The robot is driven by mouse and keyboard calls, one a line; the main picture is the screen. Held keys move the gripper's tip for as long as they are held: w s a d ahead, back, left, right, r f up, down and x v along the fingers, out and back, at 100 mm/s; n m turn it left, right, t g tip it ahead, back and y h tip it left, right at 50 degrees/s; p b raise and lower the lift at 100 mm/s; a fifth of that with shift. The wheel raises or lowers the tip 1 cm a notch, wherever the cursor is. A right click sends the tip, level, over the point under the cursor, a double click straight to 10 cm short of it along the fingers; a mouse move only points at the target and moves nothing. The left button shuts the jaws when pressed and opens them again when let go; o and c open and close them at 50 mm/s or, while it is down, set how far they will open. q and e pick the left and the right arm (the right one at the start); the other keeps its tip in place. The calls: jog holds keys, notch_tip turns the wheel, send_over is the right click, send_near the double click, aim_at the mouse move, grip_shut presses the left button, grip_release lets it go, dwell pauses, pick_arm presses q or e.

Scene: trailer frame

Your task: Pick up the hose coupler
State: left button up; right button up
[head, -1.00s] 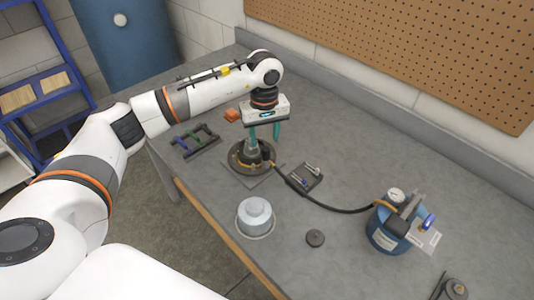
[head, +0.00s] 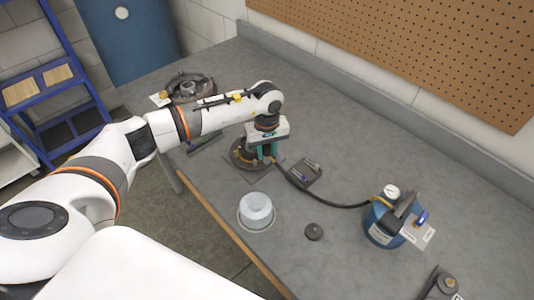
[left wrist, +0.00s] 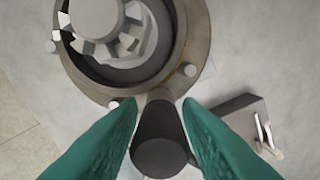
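The hose coupler (left wrist: 162,125) is a dark cylinder beside the round metal hub (left wrist: 195,45) in the left wrist view. My left gripper (left wrist: 159,102) has its two teal fingers on either side of the coupler, with no clear grip on it. In the head view my left gripper (head: 266,153) is low at the round hub fitting (head: 240,157), and its fingers mostly hide the coupler there. My right gripper is not in view.
A black hose (head: 335,204) runs to a blue tank (head: 383,228) with a gauge. A ringed wheel part (head: 190,87) stands behind my arm.

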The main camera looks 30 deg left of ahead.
pick_arm(q)
grip_shut()
notch_tip(320, 180, up, 10)
jog(key=b, duration=0.3)
jog(key=shift+r+p, duration=0.65)
jog(key=shift+r, duration=1)
